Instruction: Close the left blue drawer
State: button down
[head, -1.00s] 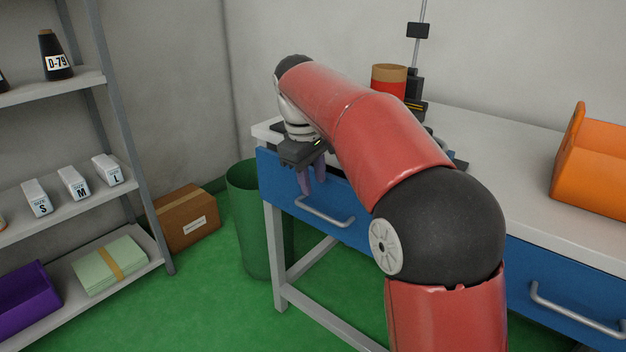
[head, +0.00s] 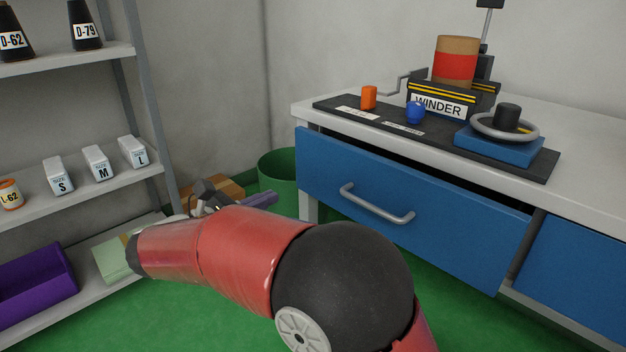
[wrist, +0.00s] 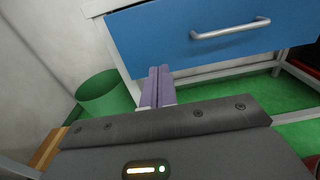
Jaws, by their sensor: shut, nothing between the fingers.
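The left blue drawer (head: 410,205) is in the white table on the right of the head view. Its front stands out from the table frame, with a dark gap above it and a gap at its right edge. Its grey bar handle (head: 378,205) is in the middle of the front. In the wrist view the drawer front (wrist: 205,35) and handle (wrist: 230,29) are ahead, at the top. My gripper (head: 262,198) is left of the drawer, in front of the green bin. Its purple fingers (wrist: 157,88) are together and empty, below the drawer's lower left edge in the wrist view.
A green bin (head: 278,168) stands left of the table. A shelf (head: 80,190) with boxes and cones is at the left. The winder (head: 440,103) stands on the tabletop. A second blue drawer (head: 580,265) is at the right. Green floor lies below.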

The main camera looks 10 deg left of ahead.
aim_at(325, 168)
jog(key=b+x, duration=0.1)
jog(key=x, duration=1.2)
jog(key=shift+w+r, duration=0.2)
jog(key=shift+w, duration=0.15)
jog(key=p+x, duration=0.2)
jog(key=x, duration=0.3)
jog(key=shift+w+r, duration=0.1)
jog(key=shift+r, duration=0.1)
jog(key=shift+d, duration=0.1)
jog(key=shift+p, duration=0.3)
